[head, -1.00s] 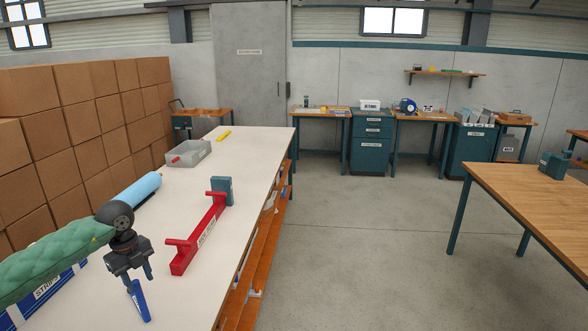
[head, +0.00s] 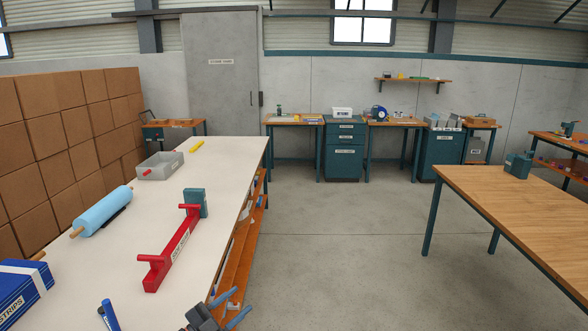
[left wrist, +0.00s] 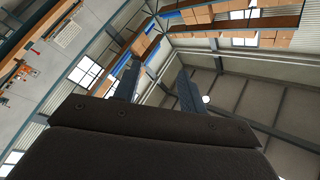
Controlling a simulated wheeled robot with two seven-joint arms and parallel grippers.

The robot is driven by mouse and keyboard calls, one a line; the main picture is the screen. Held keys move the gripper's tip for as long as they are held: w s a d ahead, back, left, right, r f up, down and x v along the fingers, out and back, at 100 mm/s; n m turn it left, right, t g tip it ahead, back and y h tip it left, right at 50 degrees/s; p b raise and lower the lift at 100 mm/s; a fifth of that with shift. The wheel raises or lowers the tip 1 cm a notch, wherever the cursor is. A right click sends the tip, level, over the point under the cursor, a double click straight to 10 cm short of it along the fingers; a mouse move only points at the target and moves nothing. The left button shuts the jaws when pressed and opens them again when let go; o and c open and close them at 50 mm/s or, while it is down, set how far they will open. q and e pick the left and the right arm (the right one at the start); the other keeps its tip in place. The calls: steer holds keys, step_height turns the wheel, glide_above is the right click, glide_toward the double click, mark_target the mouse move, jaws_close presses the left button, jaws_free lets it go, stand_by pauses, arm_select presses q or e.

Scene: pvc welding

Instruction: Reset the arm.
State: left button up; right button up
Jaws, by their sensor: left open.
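My left gripper (head: 242,300) shows at the bottom of the head view, by the right edge of the white-topped table (head: 150,235). Its two blue-grey fingers are spread apart with nothing between them. Most of my left arm is out of the head view. In the left wrist view the open fingers (left wrist: 160,66) point up toward the roof beams, with nothing between them. My right gripper is in neither view.
On the table are a red fixture (head: 172,252), a light-blue roll (head: 103,211), a grey bin (head: 160,166), a blue strips box (head: 20,288) and a blue pen-like tool (head: 109,316). Open floor (head: 330,240) lies right of it, before a wooden table (head: 520,200).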

arm_select(q)
steer(key=s+a+f+n+g+y, duration=0.1)
steer(key=s+a+f+n+y, duration=0.4)
steer(key=f+n+y, duration=0.4)
steer(key=s+a+f+n+g+y, duration=0.1)
steer(key=s+a+f+n+y, duration=0.1)
steer(key=s+f+n+y, duration=0.7)
steer(key=s+d+f+g+h, duration=0.1)
steer(key=s+f+g, duration=0.2)
steer(key=s, duration=0.4)
steer(key=s+d+f+m+g+h, duration=0.1)
steer(key=s+d+f+g, duration=0.1)
steer(key=s+f+g, duration=0.2)
steer(key=s+d+f+g+h, duration=0.2)
steer(key=s+f+g, duration=0.1)
steer(key=s, duration=0.6)
steer(key=shift+s+d+f+m+g, duration=0.2)
steer(key=shift+s+f+m+g, duration=0.2)
steer(key=shift+f, duration=0.45)
